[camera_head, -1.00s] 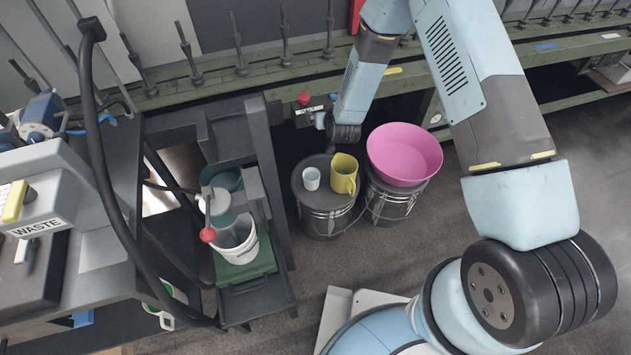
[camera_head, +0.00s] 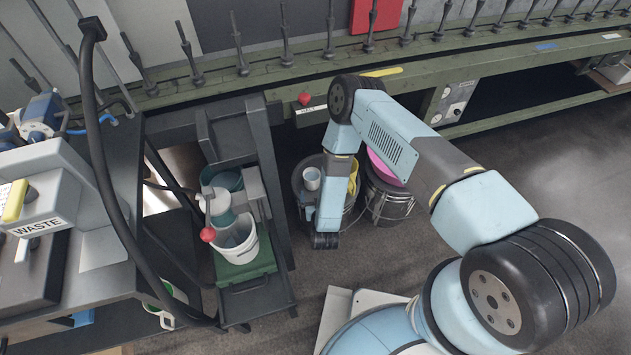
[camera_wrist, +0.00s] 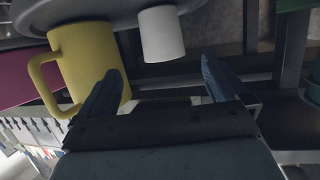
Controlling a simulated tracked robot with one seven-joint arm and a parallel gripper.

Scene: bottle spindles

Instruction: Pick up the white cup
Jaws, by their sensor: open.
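The small white cup (camera_head: 312,178) stands upright on a dark round drum lid (camera_head: 299,178) in the head view. In the wrist view the white cup (camera_wrist: 161,34) shows at the top middle, beyond the fingertips and apart from them. A yellow mug (camera_wrist: 88,62) stands beside it, partly behind my left finger in that view. In the head view my arm covers most of the yellow mug (camera_head: 352,186). My gripper (camera_wrist: 160,85) is open and empty, with its two dark fingers spread. In the head view the fingers are hidden or too small to make out.
A pink bowl (camera_head: 382,167) sits on a second drum (camera_head: 388,203) to the right, mostly behind my arm. A dark stand with a white bucket (camera_head: 237,240) is on the left. A green bench rail (camera_head: 290,80) runs behind. Floor in front of the drums is clear.

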